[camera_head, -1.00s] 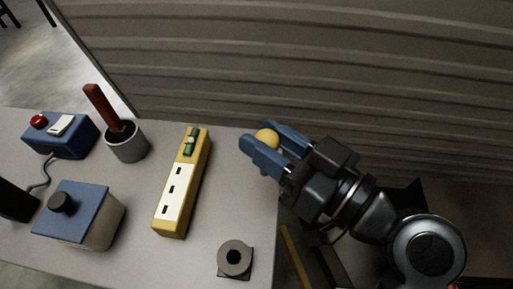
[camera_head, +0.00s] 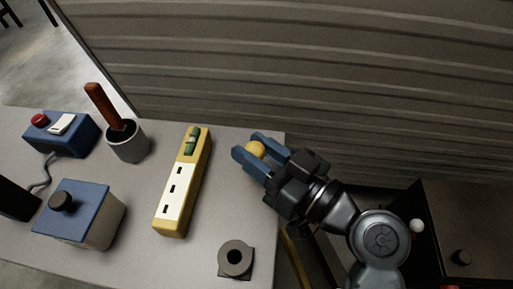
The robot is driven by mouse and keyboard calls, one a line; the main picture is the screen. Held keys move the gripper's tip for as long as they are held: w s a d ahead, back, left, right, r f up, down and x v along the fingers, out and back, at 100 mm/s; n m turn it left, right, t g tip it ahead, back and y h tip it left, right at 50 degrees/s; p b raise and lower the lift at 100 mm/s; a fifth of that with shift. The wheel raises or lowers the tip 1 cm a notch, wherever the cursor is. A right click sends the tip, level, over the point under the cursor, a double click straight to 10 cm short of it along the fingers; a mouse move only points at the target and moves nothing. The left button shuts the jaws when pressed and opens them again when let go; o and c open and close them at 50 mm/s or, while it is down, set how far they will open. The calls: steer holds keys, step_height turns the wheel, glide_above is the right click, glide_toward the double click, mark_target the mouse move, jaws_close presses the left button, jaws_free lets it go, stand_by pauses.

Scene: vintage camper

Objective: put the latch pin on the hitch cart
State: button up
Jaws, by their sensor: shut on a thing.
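A dark, low piece of furniture (camera_head: 480,222) at the lower right, partly behind my arm, may be the hitch cart.
The grey table (camera_head: 215,215) carries a yellow power-strip-like block (camera_head: 176,195), a grey ring piece (camera_head: 235,257), a blue-topped box (camera_head: 75,210), a grey cup with an orange-handled tool (camera_head: 127,142) and a blue box with a red button (camera_head: 62,135). A ribbed wall (camera_head: 300,70) stands behind.

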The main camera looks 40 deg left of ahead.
steer(key=o, duration=1.1)
steer(key=shift+f, duration=0.1)
steer(key=shift+r, duration=0.2)
steer(key=d, duration=0.8)
steer(key=d+b, duration=0.1)
steer(key=d, duration=0.3)
steer(key=shift+s, duration=0.25)
